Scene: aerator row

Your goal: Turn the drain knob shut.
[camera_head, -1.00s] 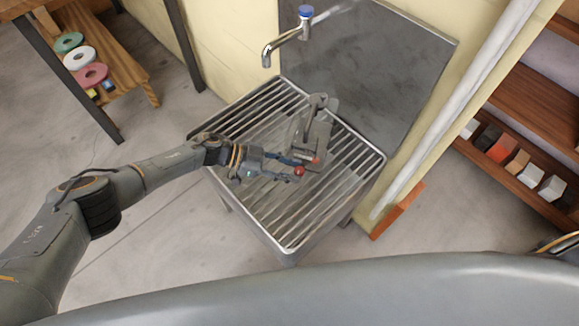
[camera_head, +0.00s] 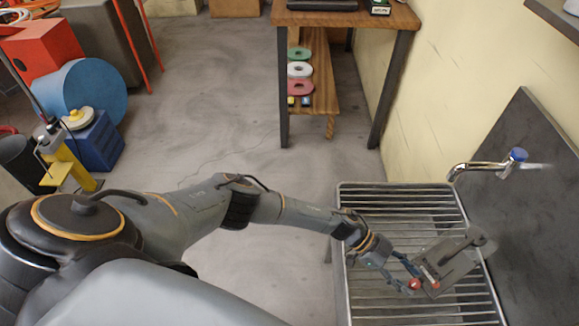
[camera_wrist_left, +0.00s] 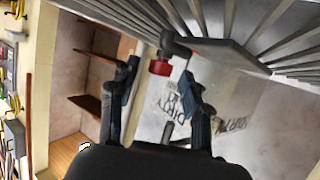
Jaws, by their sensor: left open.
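The drain knob is a small red knob (camera_head: 414,284) on the grey metal unit (camera_head: 452,262), which sits over the slatted rack of the sink. In the left wrist view the red knob (camera_wrist_left: 160,67) shows on a short dark stem between the two fingertips or just beyond them. My left gripper (camera_head: 409,281) is open around it, with a finger on either side; I cannot tell whether they touch it. A second, smaller red spot shows on the unit beside the knob. My right gripper is out of view.
A tap with a blue cap (camera_head: 517,155) juts from the wall above the rack (camera_head: 372,187). A wooden table (camera_head: 345,14) stands behind, with coloured rings on its lower shelf. A blue drum (camera_head: 92,91) and red box (camera_head: 42,45) stand far left. The middle floor is clear.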

